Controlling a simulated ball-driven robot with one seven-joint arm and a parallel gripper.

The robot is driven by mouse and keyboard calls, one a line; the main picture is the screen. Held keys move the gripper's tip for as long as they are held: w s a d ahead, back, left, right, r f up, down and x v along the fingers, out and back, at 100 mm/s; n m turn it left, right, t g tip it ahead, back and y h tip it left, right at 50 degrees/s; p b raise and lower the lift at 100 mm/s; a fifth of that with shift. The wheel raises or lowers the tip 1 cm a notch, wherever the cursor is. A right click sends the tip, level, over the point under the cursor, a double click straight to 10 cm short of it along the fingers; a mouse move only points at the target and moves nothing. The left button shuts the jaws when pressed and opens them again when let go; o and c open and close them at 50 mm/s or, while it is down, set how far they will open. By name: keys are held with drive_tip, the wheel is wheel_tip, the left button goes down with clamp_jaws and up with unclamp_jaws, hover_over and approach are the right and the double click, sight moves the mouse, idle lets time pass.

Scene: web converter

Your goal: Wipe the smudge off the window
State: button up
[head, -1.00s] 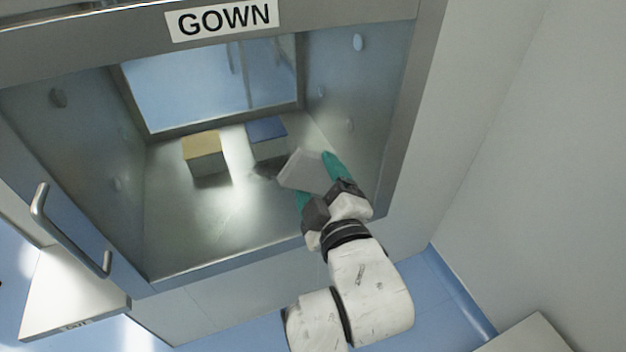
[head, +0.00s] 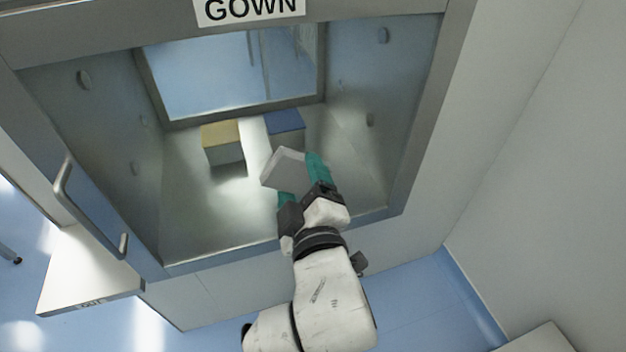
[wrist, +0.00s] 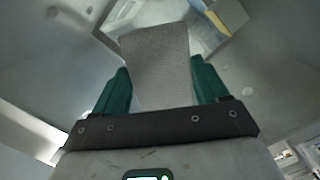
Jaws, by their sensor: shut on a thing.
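My gripper (head: 300,180) has green fingers and is shut on a flat light-grey wiping pad (head: 284,168), inside the open metal pass-through chamber. The pad also shows between the fingers in the wrist view (wrist: 158,65). The window (head: 235,72) is the clear pane in the chamber's back wall, with blue floor seen through it. The pad is held in front of and below the window, apart from it in the head view. I cannot make out a smudge on the pane.
A yellow-topped box (head: 222,146) and a blue-topped box (head: 286,126) stand on the chamber floor near the back, close to the pad. The door with a handle (head: 66,190) hangs open at left. A GOWN sign (head: 250,10) is above. The chamber floor's left part is clear.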

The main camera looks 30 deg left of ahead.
sight(267, 187)
drive_tip(key=shift+s+a+b, duration=0.6)
drive_tip(key=shift+s+a, duration=1.15)
drive_tip(key=shift+s, duration=0.2)
drive_tip(key=p+v, duration=0.2)
drive_tip(key=v, duration=0.4)
drive_tip(key=shift+w+d+f, duration=0.2)
drive_tip(key=shift+d, duration=0.1)
drive_tip(key=v, duration=0.2)
drive_tip(key=shift+s+d, duration=0.25)
drive_tip(key=shift+d, duration=0.1)
